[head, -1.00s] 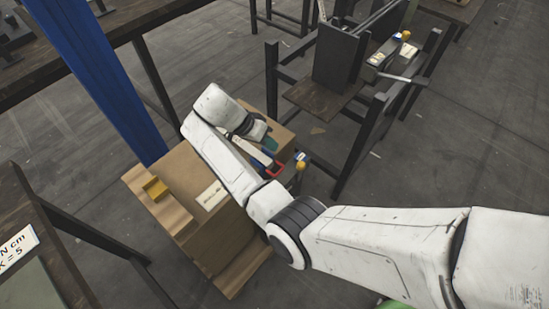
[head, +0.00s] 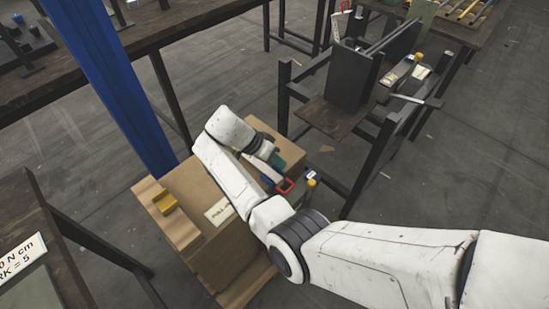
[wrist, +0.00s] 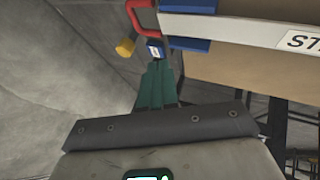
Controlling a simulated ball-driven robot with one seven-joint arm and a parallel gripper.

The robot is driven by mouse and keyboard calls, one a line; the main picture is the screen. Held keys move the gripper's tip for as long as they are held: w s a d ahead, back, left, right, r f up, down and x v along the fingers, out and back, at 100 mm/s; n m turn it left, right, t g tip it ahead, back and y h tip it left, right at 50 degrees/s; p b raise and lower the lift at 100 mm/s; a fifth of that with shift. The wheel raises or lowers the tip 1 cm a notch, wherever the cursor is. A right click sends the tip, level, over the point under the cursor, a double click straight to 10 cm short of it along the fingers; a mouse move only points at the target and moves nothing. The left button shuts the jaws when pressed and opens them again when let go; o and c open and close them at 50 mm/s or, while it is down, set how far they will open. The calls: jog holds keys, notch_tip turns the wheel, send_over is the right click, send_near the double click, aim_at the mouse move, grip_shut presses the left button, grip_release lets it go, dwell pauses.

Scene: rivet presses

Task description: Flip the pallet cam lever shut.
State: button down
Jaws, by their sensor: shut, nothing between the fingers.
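The cam lever appears as a red looped handle (head: 286,186) at the right side of the strapped carton on the pallet. In the wrist view the red handle (wrist: 138,16) stands out from the end of a white strap, beside blue blocks (wrist: 190,43). My gripper (head: 277,161) is at the carton's right edge, close to the red handle. In the wrist view my gripper's green fingers (wrist: 157,72) are shut and empty, pointing toward the area just below the handle. I cannot tell whether they touch it. The lever's pivot is not clear.
A yellow knob (wrist: 125,47) stands beside the handle. A blue post (head: 110,85) rises behind left. A dark press stand (head: 362,75) stands to the right, with open floor between.

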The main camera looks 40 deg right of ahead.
aim_at(310, 190)
jog(key=x, duration=0.5)
jog(key=shift+s+d+f, duration=0.1)
jog(key=shift+s+f, duration=0.05)
jog(key=shift+f, duration=0.05)
jog(key=shift+s+d+p, duration=0.2)
jog(key=shift+s+p, duration=0.15)
jog(key=shift+s, duration=0.65)
jog(key=shift+s+d+p, duration=0.15)
jog(key=shift+s+p, duration=0.2)
jog(key=shift+s, duration=0.6)
jog(key=shift+r, duration=0.1)
